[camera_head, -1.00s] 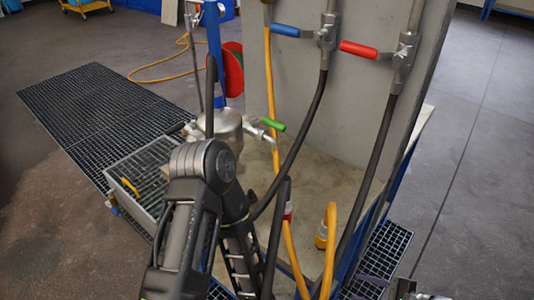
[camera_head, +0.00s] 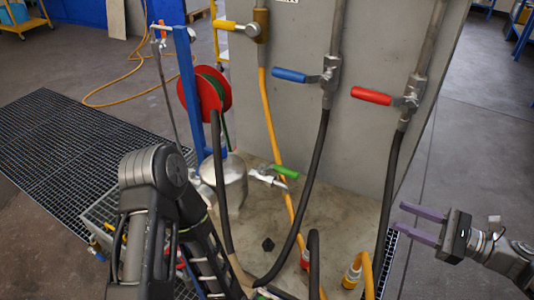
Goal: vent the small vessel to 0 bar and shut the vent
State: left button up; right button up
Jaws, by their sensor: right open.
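A small silver vessel (camera_head: 236,183) stands on the pale bench, partly hidden behind my left arm and a black hose. A valve with a green handle (camera_head: 286,171) sticks out from its right side. No pressure reading can be made out. My right gripper (camera_head: 400,218) is at the right, with two purple fingers apart and nothing between them. It is well to the right of the vessel and apart from it. My left arm crosses the lower left, and its gripper is not visible.
A grey panel behind the bench carries valves with yellow (camera_head: 232,26), blue (camera_head: 289,75) and red (camera_head: 371,96) handles. Black and yellow hoses hang from them in front of the bench. A red hose reel (camera_head: 204,94) is on a blue post. The floor at right is clear.

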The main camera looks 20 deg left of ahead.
aim_at(286, 172)
jog(key=j, duration=0.4)
jog(key=i+j, duration=0.15)
jog(key=j, duration=0.7)
jog(key=i, duration=0.05)
